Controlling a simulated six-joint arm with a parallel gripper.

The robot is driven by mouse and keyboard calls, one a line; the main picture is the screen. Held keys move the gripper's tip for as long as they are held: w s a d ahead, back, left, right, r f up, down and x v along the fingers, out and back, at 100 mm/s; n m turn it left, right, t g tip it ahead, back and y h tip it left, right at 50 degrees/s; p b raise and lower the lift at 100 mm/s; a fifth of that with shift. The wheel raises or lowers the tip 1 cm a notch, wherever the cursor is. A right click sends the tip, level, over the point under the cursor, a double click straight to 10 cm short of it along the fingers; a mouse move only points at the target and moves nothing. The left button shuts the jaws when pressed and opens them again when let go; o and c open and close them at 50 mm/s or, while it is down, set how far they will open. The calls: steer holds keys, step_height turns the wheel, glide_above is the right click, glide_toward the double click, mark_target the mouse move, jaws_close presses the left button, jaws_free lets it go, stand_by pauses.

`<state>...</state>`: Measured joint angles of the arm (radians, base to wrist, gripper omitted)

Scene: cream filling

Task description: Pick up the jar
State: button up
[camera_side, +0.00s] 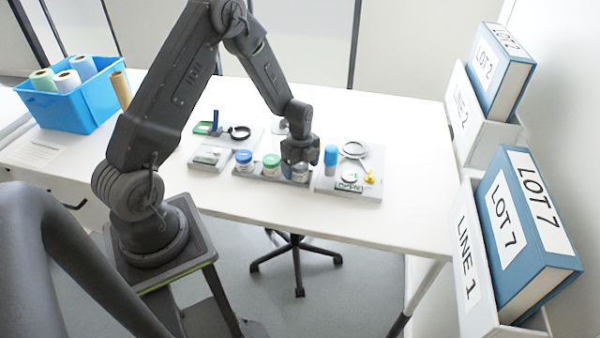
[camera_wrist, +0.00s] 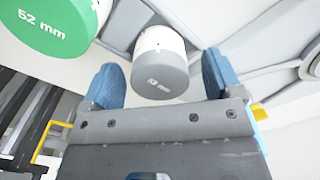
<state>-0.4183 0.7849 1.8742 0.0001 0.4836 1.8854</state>
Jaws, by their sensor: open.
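My gripper (camera_wrist: 160,80) is open, its two blue-padded fingers apart. In the wrist view, a white jar with a grey lid (camera_wrist: 163,80) shows in the gap between the fingers, with space on both sides. Its lid label is too small to read surely. A jar with a green lid (camera_wrist: 50,25) marked "52 mm" is up and left of it. In the side view my gripper (camera_side: 299,165) is over the right end of the jar row and partly hides the jar there. The green-lidded jar (camera_side: 271,163) and a blue-lidded jar (camera_side: 244,160) stand to its left.
The jars stand on a grey holder (camera_side: 262,178). A blue cylinder (camera_side: 331,156) stands close right of my gripper, beside a tray (camera_side: 325,185) with a ring and small yellow part. A grey block (camera_side: 210,157) lies left. The table's right side (camera_side: 415,200) is clear.

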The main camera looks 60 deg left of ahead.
steer(key=shift+f, duration=0.15)
steer(key=c, duration=1)
steer(key=shift+c, duration=0.3)
